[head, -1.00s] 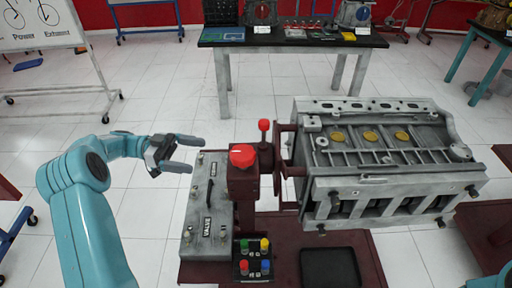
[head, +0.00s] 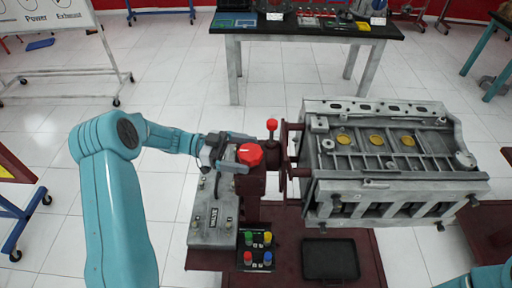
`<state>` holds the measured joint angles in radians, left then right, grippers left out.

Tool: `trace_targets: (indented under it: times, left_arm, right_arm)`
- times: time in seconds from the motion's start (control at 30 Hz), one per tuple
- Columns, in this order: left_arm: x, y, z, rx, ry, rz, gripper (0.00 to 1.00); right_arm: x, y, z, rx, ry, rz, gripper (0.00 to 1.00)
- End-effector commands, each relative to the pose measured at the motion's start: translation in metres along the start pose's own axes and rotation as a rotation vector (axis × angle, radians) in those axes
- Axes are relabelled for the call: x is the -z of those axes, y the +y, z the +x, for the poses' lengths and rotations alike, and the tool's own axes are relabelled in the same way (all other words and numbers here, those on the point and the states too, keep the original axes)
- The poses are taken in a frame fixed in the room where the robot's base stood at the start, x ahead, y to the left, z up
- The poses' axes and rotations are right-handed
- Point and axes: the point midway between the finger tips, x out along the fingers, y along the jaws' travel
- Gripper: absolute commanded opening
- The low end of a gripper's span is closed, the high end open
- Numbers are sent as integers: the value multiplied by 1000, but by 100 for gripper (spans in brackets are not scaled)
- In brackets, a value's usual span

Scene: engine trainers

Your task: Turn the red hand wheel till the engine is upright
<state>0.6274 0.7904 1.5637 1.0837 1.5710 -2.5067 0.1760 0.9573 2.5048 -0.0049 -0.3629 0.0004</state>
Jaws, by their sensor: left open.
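A face with yellow discs points up and a row of dark openings faces me. My right gripper is out of view; only part of my right arm shows at bottom right.
A red-topped lever (head: 271,125) stands just right of the wheel. A grey valve panel (head: 212,220) lies below my left gripper. A box of coloured buttons (head: 258,250) and a black tray (head: 330,259) are in front. A black-topped table (head: 300,28) stands behind.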

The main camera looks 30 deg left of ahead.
Motion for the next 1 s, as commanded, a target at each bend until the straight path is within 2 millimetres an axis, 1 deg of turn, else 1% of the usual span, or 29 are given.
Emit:
trace_targets:
  times: [0.03,0.2,0.33,0.57,0.67,0.7,0.73,0.87,1.0]
  left_arm:
    - [4,0,11,-4,1,-2,94]
    - [2,-2,31,-2,1,-1,94]
    - [0,-3,37,-1,-1,1,94]
    - [-1,-3,37,0,-1,1,94]
    - [-1,-3,37,0,-1,1,65]
    - [-1,-3,37,0,-1,1,52]
    - [-1,-3,37,0,-1,1,43]
    - [-1,-3,37,0,-1,1,43]
    - [-4,-4,36,5,-3,2,43]
  right_arm:
    - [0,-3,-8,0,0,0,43]
    - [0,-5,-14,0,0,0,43]
    - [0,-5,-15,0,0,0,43]
    - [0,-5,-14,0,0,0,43]
    - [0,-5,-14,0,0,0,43]
    - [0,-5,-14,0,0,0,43]
    - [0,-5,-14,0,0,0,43]
    - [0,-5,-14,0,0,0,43]
    - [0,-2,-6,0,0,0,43]
